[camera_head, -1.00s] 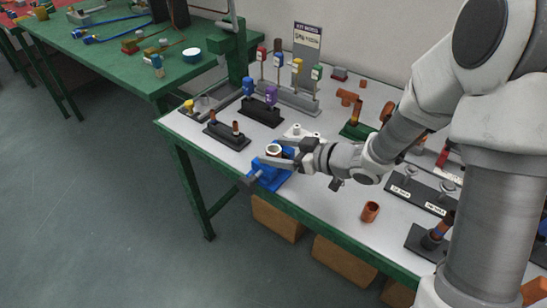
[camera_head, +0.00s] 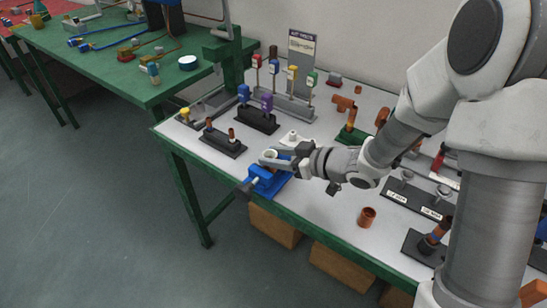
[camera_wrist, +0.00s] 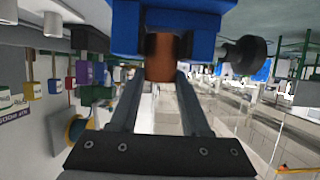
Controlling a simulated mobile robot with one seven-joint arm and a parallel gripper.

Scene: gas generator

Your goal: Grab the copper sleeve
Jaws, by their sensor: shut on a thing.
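A copper sleeve (camera_wrist: 161,57) stands in the blue vise (camera_head: 268,183) at the table's front edge. In the wrist view it shows as a brown cylinder against the blue vise body (camera_wrist: 205,35). In the head view, its pale round top opening (camera_head: 271,154) shows by the fingertips. My gripper (camera_head: 276,157) reaches in from the right, just above the vise. Its two fingers, also in the wrist view (camera_wrist: 160,78), are shut on the sleeve from both sides. The sleeve's lower part is hidden in the vise.
A loose copper piece (camera_head: 367,217) stands on the table to the right. A black holder with copper pins (camera_head: 222,141) is left of the vise. Coloured valves (camera_head: 266,102) stand behind. A black labelled block (camera_head: 412,197) is at right.

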